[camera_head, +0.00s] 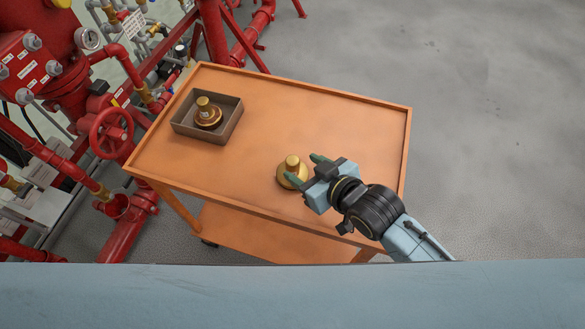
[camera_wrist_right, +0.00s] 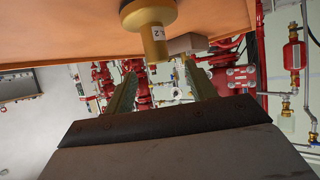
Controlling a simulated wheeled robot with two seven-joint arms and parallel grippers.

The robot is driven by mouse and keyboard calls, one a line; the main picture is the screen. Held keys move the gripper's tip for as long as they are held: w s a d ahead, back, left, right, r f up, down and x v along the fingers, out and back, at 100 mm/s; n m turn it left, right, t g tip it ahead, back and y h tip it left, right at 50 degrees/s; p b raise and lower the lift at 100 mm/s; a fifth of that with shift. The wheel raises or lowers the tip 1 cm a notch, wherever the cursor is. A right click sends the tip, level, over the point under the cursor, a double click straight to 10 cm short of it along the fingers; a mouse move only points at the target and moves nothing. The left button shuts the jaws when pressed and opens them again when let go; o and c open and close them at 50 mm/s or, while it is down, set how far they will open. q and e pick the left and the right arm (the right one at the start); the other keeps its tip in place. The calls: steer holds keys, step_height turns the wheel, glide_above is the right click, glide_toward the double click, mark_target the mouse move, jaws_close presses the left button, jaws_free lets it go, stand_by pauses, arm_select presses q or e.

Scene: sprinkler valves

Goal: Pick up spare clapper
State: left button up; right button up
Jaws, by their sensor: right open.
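A brass clapper (camera_head: 292,173) with a round base and an upright knob stands on the orange cart top near its front right. A similar, darker brass clapper (camera_head: 207,113) sits in the grey tray at the cart's left; which is the spare I cannot tell. My right gripper (camera_head: 305,169) is open at the first clapper's right side, its fingers pointing toward the knob. In the right wrist view, a labelled brass knob (camera_wrist_right: 155,40) hangs from the top of the picture, beyond and above the open fingers (camera_wrist_right: 160,95). Nothing is between the fingers. My left gripper is not in view.
The orange cart (camera_head: 330,105) has a raised rim and a lower shelf. The open grey tray (camera_head: 222,133) stands near its left edge. Red pipes and a red handwheel (camera_head: 111,133) crowd the left side. The cart top's back right is clear, as is the grey floor beyond.

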mark_target(288, 159)
steer(key=shift+x, duration=0.85)
steer(key=shift+w+a+f, duration=0.1)
steer(key=shift+w+f, duration=0.1)
steer(key=shift+w, duration=0.1)
steer(key=shift+w+a+f, duration=0.1)
steer(key=shift+w, duration=0.05)
steer(key=x, duration=0.2)
steer(key=b+x, duration=0.1)
steer(key=x, duration=0.1)
steer(key=shift+f, duration=0.35)
steer(key=shift+w+a+f, duration=0.1)
steer(key=shift+w+a, duration=0.05)
steer(key=shift+w, duration=0.05)
steer(key=shift+c, duration=0.9)
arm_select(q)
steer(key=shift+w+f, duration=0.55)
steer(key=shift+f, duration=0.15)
arm_select(e)
steer(key=shift+w, duration=0.1)
jaws_close()
